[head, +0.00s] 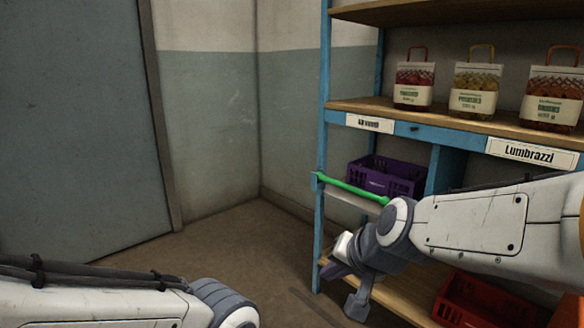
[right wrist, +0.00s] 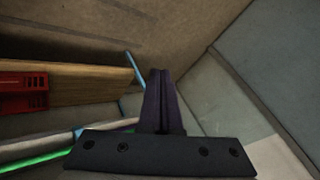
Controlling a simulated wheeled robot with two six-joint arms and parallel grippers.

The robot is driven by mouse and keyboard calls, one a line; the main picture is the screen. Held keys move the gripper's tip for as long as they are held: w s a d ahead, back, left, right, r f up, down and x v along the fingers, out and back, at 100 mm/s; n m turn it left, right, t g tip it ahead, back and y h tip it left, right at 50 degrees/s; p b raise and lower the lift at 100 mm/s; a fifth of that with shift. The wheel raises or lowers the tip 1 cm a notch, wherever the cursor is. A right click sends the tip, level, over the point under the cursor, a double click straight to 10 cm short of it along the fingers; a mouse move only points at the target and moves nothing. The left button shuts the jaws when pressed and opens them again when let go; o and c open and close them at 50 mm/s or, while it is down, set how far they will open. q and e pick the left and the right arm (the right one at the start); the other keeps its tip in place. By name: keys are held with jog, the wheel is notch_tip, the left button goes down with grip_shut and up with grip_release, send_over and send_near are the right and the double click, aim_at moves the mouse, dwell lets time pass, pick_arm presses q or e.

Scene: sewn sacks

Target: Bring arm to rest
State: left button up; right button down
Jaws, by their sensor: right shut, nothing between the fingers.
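My right arm (head: 475,225) reaches in from the right, in front of the shelf unit. Its gripper (head: 337,270) points down and left, beside the shelf's blue front post, and is partly hidden by the wrist. In the right wrist view the two dark fingers (right wrist: 161,76) lie together, shut with nothing between them. My left arm (head: 90,305) shows at the lower left; its gripper is outside the picture.
Sacks (head: 474,90) stand on the upper board. A purple crate (head: 385,178) sits below, behind a green strip (head: 350,187). A red crate (head: 475,300) is low on the right. The floor (head: 225,245) left of the shelf is clear.

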jog(key=s+a+f+n+g+h, duration=0.1)
jog(key=s+f+n+g, duration=0.4)
jog(key=s, duration=0.6)
jog(key=s+a+f+n+g+h, duration=0.2)
jog(key=s+f+n, duration=0.2)
jog(key=s+n, duration=0.5)
notch_tip(320, 180, up, 33)
jog(key=s+m+p, duration=0.1)
jog(key=m+p, duration=0.1)
jog(key=p, duration=3.1)
jog(key=shift+s, duration=0.2)
jog(key=shift+d, duration=0.1)
jog(key=shift+d, duration=0.1)
